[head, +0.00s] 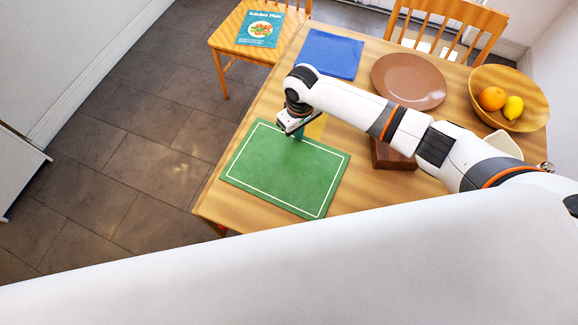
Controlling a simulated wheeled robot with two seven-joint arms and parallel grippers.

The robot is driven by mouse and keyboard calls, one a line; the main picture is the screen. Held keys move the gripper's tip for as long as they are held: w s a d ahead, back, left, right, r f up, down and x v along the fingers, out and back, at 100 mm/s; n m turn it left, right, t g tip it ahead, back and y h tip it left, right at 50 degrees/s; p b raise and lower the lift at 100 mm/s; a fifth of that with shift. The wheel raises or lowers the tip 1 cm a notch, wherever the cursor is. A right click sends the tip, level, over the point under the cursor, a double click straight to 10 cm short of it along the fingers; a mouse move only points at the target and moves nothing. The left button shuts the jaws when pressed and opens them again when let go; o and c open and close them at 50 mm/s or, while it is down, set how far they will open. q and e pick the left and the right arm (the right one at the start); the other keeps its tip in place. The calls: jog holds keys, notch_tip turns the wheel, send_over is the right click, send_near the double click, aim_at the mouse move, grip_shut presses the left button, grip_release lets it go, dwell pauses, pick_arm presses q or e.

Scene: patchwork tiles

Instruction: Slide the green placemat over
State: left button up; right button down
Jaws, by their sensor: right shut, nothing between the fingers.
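The green placemat (285,172), with a white border line, lies flat near the left corner of the wooden table (385,195). My right gripper (299,136) points down over the placemat's far edge, its fingers shut with nothing between them. The fingertips look to be at or just above the mat; I cannot tell whether they touch it. My left gripper is not in view.
A blue mat (330,54), a brown plate (408,81) and a wooden bowl (527,116) with fruit lie farther back. A brown box (388,157) is under my right arm. A chair (225,38) holds a book (261,29).

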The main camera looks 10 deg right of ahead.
jog(key=shift+w+d, duration=0.75)
jog(key=shift+w, duration=0.35)
jog(key=shift+w+d+f+b, duration=0.1)
jog(key=shift+w+d+b, duration=0.45)
jog(key=shift+w, duration=0.2)
jog(key=shift+w+d+f+b, duration=0.1)
jog(key=shift+w+d+b, duration=0.35)
jog(key=shift+w+b, duration=0.25)
jog(key=shift+w+d+f+b, duration=0.1)
jog(key=shift+w+d+b, duration=0.4)
jog(key=shift+w, duration=0.3)
jog(key=shift+r, duration=0.1)
notch_tip(320, 180, up, 7)
jog(key=p, duration=0.8)
